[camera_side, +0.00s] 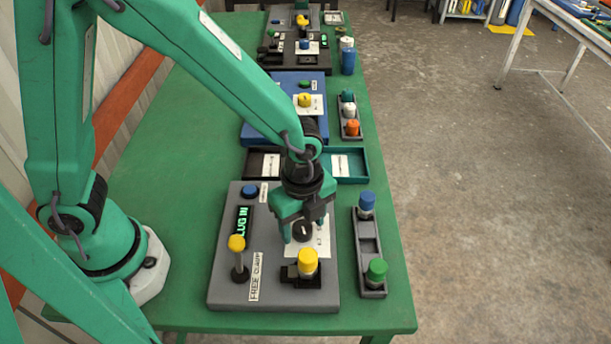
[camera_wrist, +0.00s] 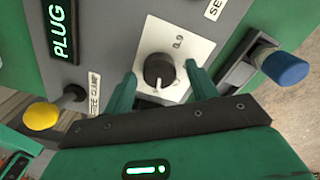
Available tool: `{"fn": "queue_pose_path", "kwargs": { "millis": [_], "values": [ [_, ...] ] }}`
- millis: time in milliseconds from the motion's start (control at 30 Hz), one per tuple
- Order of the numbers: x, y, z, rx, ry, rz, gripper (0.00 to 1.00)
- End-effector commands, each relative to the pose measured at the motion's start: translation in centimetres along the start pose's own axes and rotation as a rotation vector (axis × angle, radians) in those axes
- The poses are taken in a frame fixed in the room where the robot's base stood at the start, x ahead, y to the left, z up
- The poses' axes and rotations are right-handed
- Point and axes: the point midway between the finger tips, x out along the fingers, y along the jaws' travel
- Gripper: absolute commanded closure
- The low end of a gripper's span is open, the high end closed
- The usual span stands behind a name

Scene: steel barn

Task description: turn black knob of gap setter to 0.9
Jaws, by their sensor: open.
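The gap setter is a grey panel box (camera_side: 225,275) on the green bench. Its black knob (camera_wrist: 158,70) sits on a white plate (camera_wrist: 188,52) printed 0.9, which lies above and right of the knob. A pale pointer line on the knob faces toward the bottom of the wrist view. In the side view the knob (camera_side: 302,231) shows between my fingers. My gripper (camera_side: 305,233) points down over it, open, with one finger on each side. In the wrist view my gripper (camera_wrist: 160,69) shows gaps between both fingers and the knob; height relative to it is hard to judge.
The panel also has a yellow-topped lever (camera_side: 237,244) labelled FREE CLAMP, a lit green display (camera_side: 243,221), a blue button (camera_side: 249,190) and a yellow-capped part (camera_side: 307,262) close to my gripper. A grey rack (camera_side: 370,247) with blue and green capped pieces stands right.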

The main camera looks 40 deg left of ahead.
Motion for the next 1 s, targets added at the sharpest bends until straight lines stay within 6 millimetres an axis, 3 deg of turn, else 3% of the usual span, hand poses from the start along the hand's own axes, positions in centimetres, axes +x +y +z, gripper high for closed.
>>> {"fn": "queue_pose_path", "kwargs": {
  "millis": [100, 333, 667, 1000],
  "values": [
    [-0.01, 0.01, 0.00, 0.000, 0.000, 0.000, 0.44],
    [-0.03, 0.01, 0.00, 0.000, 0.000, 0.000, 0.87],
    [-0.05, 0.00, 0.00, -0.026, 0.000, 0.000, 0.87],
    [-0.08, -0.03, -0.01, -0.189, 0.000, 0.000, 0.87]
  ]
}}
